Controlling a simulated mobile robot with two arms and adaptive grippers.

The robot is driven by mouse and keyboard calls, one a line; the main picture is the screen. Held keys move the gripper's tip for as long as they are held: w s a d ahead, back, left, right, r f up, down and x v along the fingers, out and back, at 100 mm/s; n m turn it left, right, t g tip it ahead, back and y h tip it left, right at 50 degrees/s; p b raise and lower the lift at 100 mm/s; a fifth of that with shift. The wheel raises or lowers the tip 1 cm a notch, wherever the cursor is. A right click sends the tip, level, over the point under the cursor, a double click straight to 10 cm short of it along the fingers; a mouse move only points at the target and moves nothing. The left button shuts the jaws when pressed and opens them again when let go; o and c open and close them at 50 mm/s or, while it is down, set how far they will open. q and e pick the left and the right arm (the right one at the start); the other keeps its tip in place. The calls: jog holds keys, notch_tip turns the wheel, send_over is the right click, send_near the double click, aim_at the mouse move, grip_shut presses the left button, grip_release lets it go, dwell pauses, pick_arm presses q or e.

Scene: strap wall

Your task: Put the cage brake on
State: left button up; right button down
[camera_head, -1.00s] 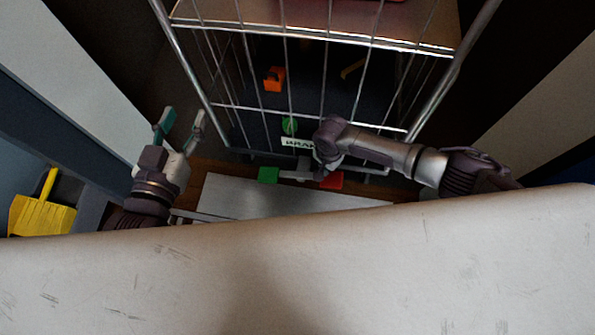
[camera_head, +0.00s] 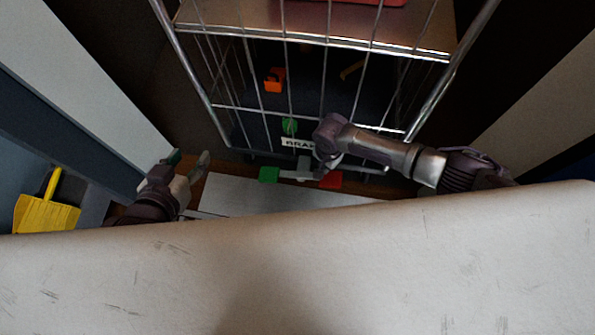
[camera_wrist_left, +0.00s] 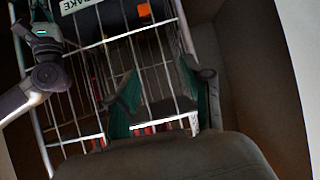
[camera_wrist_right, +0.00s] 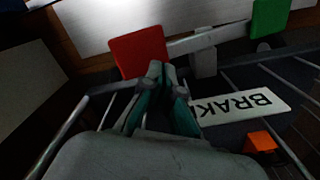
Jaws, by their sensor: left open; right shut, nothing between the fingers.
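The wire cage (camera_head: 330,42) stands ahead of me. At its foot is the brake bar (camera_head: 298,174), with a green pedal (camera_head: 269,174) at the left end and a red pedal (camera_head: 331,179) at the right end. A white brake label (camera_head: 297,143) hangs just above, partly hidden by my right arm. My right gripper (camera_wrist_right: 162,70) is shut and empty, its tips close beside the red pedal (camera_wrist_right: 140,50); I cannot tell whether they touch. The green pedal (camera_wrist_right: 270,17) is farther off. My left gripper (camera_head: 188,160) is open and empty, low at the cage's left.
A pale plate (camera_head: 270,196) lies on the floor before the cage. A yellow dustpan (camera_head: 47,213) is at the left. Pale walls or panels flank the cage on both sides. An orange item (camera_head: 274,80) shows inside the cage. A pale surface fills the bottom of the head view.

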jog(key=shift+r+p, duration=1.05)
jog(key=shift+p, duration=0.1)
jog(key=shift+r+p, duration=0.55)
jog(key=shift+p, duration=0.1)
pick_arm(q)
jog(key=s+a+f+g+y, duration=0.1)
jog(key=s+a+f+g, duration=0.1)
jog(key=s, duration=0.4)
jog(key=s+a+f+g+y, duration=0.1)
jog(key=s+a+f+g, duration=0.1)
jog(key=s+g, duration=0.3)
jog(key=shift+s+f+g, duration=0.3)
jog(key=shift+s+f, duration=0.05)
jog(key=shift+s, duration=0.1)
